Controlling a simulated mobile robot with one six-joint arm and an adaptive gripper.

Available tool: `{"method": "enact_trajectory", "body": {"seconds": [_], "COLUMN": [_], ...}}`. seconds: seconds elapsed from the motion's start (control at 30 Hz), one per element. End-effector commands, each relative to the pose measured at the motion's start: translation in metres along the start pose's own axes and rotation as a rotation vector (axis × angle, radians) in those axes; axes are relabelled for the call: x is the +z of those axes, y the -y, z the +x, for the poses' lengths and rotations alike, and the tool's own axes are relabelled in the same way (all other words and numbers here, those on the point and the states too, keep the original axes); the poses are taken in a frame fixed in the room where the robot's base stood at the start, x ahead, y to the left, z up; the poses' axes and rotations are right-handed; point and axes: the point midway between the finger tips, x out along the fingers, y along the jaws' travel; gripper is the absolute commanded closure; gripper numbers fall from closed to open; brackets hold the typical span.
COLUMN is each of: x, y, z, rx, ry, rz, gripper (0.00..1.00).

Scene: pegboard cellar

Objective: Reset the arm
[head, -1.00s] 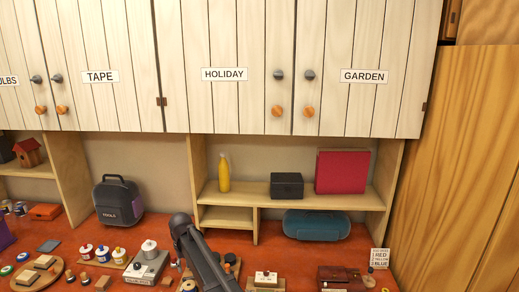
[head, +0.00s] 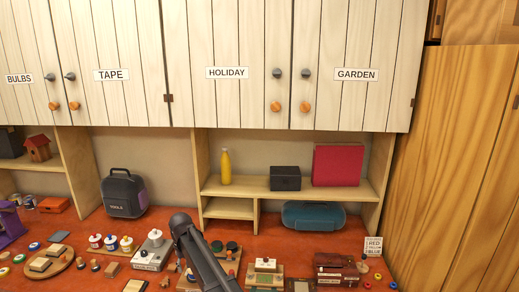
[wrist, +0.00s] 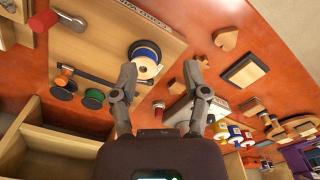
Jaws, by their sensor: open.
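My gripper (wrist: 162,82) shows in the wrist view with its two fingers spread apart and nothing between them. It is above the red-orange bench top (wrist: 185,20), which appears turned in this view. A dark-rimmed spool (wrist: 146,57) on a wooden board lies just beyond the fingertips, and I cannot tell the exact gap. In the head view my dark arm (head: 200,252) rises from the bottom edge in front of the bench. My gripper is not clearly visible there.
Closed cabinets, including HOLIDAY (head: 227,73), hang above. The shelf (head: 240,189) holds a yellow bottle (head: 225,168), dark box (head: 285,178) and red binder (head: 337,165). A teal case (head: 313,215) sits below. Paint pots (head: 111,243) and wooden boards crowd the bench near my arm.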

Motion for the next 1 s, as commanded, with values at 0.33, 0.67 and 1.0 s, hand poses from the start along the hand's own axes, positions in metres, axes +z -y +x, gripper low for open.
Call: {"method": "enact_trajectory", "body": {"seconds": [0.33, 0.67, 1.0], "x": [0.018, 0.055, 0.146], "y": [-0.022, -0.068, -0.154], "z": [0.006, 0.018, 0.044], "rx": [0.0, 0.0, 0.0], "ry": [0.0, 0.0, 0.0], "rz": [0.025, 0.082, 0.21], "gripper": [0.4, 0.4, 0.4]}}
